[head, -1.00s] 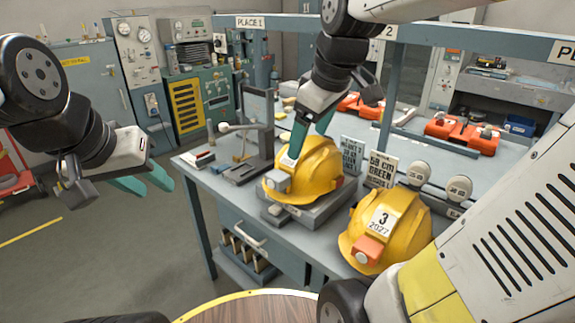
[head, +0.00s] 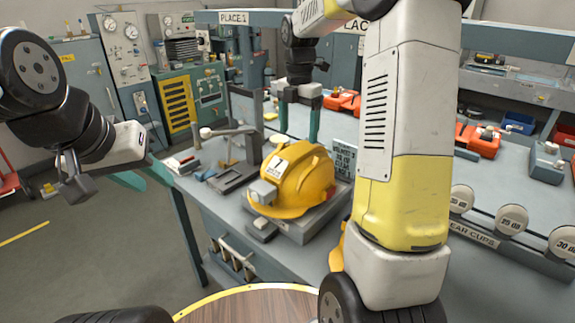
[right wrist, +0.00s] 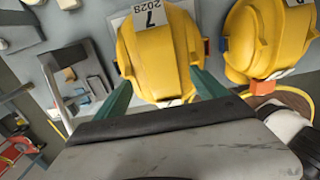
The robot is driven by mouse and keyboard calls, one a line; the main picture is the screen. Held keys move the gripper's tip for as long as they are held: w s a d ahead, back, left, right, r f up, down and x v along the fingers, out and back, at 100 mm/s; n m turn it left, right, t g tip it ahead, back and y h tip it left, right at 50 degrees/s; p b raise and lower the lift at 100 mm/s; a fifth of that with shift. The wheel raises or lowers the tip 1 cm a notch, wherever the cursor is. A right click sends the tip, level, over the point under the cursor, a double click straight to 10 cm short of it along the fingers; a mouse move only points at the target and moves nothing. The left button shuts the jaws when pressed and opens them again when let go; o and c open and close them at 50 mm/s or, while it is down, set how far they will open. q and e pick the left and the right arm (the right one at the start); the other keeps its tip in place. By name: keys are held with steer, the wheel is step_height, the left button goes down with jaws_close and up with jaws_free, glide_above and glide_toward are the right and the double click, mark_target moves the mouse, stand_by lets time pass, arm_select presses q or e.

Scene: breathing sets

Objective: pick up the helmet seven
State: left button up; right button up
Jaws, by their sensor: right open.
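Helmet seven (head: 300,185) is yellow with a white "7" label and a grey lamp block at its front. It rests on a grey stand on the bench. My right gripper (head: 299,122) points down at the helmet's far side, its teal fingers apart. In the right wrist view, helmet seven (right wrist: 160,60), labelled "7 2028", lies between and beyond the open fingers (right wrist: 162,92). I cannot tell whether they touch it. My left gripper (head: 146,177) is open and empty, left of the bench.
Another yellow helmet (right wrist: 262,42) sits close beside helmet seven; my right arm hides most of it in the head view. A metal fixture (head: 232,158) stands left of helmet seven. Orange cases (head: 340,101) lie behind. Ear cups (head: 511,219) line the bench at right.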

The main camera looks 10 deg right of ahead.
mark_target(298, 149)
step_height(298, 149, down, 5)
steer(key=shift+s+f, duration=0.1)
steer(key=shift+s, duration=0.05)
jaws_close()
stand_by(0.4)
